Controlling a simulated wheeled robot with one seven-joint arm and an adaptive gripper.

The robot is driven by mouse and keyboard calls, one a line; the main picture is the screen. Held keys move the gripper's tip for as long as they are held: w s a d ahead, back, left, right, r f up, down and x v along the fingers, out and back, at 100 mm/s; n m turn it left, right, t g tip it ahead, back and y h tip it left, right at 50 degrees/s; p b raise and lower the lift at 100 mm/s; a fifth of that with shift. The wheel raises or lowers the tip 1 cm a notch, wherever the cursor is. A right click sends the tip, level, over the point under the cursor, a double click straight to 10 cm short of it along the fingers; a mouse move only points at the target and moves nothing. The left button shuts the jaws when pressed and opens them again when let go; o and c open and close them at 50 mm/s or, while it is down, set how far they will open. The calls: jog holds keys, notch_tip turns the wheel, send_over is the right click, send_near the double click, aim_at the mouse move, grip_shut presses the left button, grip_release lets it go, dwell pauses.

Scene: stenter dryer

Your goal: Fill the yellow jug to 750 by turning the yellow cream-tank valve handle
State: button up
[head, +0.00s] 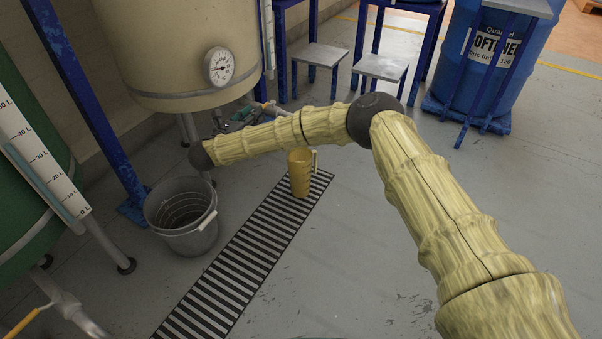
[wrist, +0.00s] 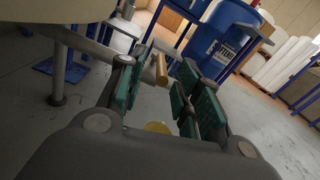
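The yellow jug (head: 300,178) stands upright on the striped floor grating, its handle to the right; my forearm passes above it in the picture. A bit of yellow at the bottom of the wrist view (wrist: 158,127) looks like the jug. The yellow valve handle (wrist: 161,70) shows between my fingertips in the wrist view, with gaps on both sides. My gripper (wrist: 163,62) is open, with green pads. In the head view my gripper (head: 243,115) is partly hidden behind my arm, below the cream tank (head: 180,50). The jug's fill level cannot be read.
A grey bucket (head: 183,222) stands left of the floor grating (head: 245,255). A blue post (head: 95,110) and a green tank (head: 25,160) are at the left. A blue drum (head: 490,60) and blue frames stand at the back. The floor on the right is clear.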

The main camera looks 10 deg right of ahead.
jog(key=shift+p+v, duration=0.55)
jog(key=shift+v, duration=1.85)
jog(key=v, duration=1.2)
